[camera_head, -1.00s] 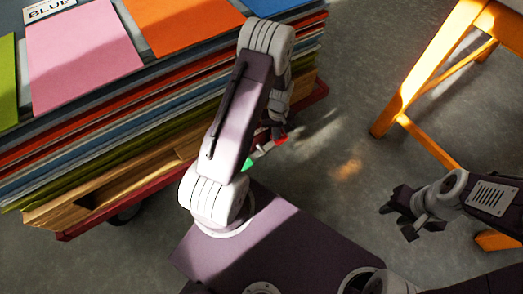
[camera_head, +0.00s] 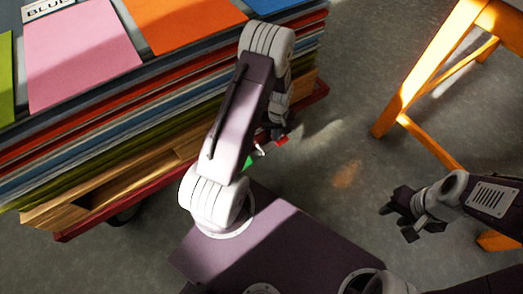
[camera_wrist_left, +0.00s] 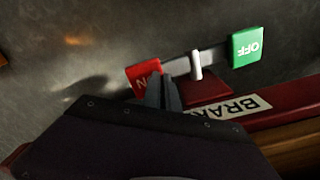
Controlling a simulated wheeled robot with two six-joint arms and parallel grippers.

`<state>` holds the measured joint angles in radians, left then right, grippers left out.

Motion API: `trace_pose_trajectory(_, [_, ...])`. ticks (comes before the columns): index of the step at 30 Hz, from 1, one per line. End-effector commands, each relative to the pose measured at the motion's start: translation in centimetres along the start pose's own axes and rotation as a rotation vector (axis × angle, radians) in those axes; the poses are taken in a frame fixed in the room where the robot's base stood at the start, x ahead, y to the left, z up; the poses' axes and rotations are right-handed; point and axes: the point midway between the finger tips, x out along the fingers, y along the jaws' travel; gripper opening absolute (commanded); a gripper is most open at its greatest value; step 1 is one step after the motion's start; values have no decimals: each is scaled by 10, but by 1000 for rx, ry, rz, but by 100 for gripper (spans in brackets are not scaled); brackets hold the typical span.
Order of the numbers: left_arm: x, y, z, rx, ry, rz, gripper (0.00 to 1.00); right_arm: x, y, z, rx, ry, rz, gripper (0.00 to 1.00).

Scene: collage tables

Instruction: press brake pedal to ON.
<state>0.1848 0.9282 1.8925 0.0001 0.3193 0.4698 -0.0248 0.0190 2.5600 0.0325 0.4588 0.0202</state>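The brake pedal is a bar with a red ON plate (camera_wrist_left: 145,79) at one end and a green OFF plate (camera_wrist_left: 246,48) at the other. A white post (camera_wrist_left: 196,65) stands between them. In the head view the red plate (camera_head: 282,141) and green plate (camera_head: 248,162) show beside the cart's edge, partly behind my left arm. My left gripper (camera_wrist_left: 164,93) has its fingertips together, at the red plate's edge; I cannot tell whether they touch. It holds nothing visible. My right gripper (camera_head: 399,218) is open and empty above the floor at the right.
The cart (camera_head: 315,97) has a dark red base and carries stacked coloured sheets at the left. Its BRAKE label (camera_wrist_left: 240,108) is partly covered by my gripper. A yellow-orange table (camera_head: 425,75) stands at upper right. Grey floor between them is clear.

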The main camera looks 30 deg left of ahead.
Motion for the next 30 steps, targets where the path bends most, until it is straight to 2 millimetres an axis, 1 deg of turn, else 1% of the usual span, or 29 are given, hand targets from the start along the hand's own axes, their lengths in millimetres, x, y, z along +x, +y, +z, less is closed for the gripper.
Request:
trace_pose_trajectory(19, [11, -1, 2, 0, -4, -2, 0, 6, 0, 1, 0, 0, 0, 36])
trace_pose_trajectory(23, [7, -1, 1, 0, -3, -2, 0, 2, 0, 0, 0, 0, 0, 36])
trace_pose_trajectory(30, [-17, 0, 1, 0, -2, -1, 0, -22, 0, -2, 0, 0, 0, 36])
